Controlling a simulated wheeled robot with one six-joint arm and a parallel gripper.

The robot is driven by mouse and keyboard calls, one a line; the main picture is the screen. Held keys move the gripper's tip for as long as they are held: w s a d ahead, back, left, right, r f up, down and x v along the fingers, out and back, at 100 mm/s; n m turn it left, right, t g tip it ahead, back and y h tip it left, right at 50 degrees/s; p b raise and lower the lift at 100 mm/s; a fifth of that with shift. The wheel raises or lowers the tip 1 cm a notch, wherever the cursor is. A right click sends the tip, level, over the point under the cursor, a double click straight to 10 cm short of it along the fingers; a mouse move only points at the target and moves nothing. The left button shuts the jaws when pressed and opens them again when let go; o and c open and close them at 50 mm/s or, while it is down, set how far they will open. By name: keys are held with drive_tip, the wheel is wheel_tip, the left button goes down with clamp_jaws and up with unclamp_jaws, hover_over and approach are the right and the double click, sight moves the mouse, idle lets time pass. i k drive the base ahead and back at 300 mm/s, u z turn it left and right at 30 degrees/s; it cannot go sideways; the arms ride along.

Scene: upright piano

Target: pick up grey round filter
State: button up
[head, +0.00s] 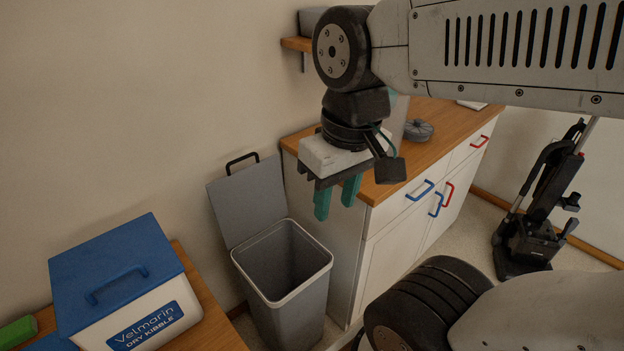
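A grey round object (418,131), which looks like the filter, lies on the wooden top of the white cabinet, just right of my wrist in the picture. It looks flat and ribbed, with a small raised middle. My gripper (336,198) has two green fingers pointing down, with a gap between them and nothing held. It hangs in front of the cabinet's left end, near the open bin, apart from the filter. My wrist hides part of the cabinet top left of the filter.
A grey bin (283,270) with its lid up stands left of the white cabinet (385,250), which has red and blue handles. A blue-lidded kibble box (120,290) sits on a wooden surface at lower left. An upright vacuum (535,215) stands at right.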

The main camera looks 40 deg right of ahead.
sight(416, 130)
drive_tip(key=z, duration=3.25)
drive_tip(key=i, duration=2.3)
drive_tip(key=u, duration=2.85)
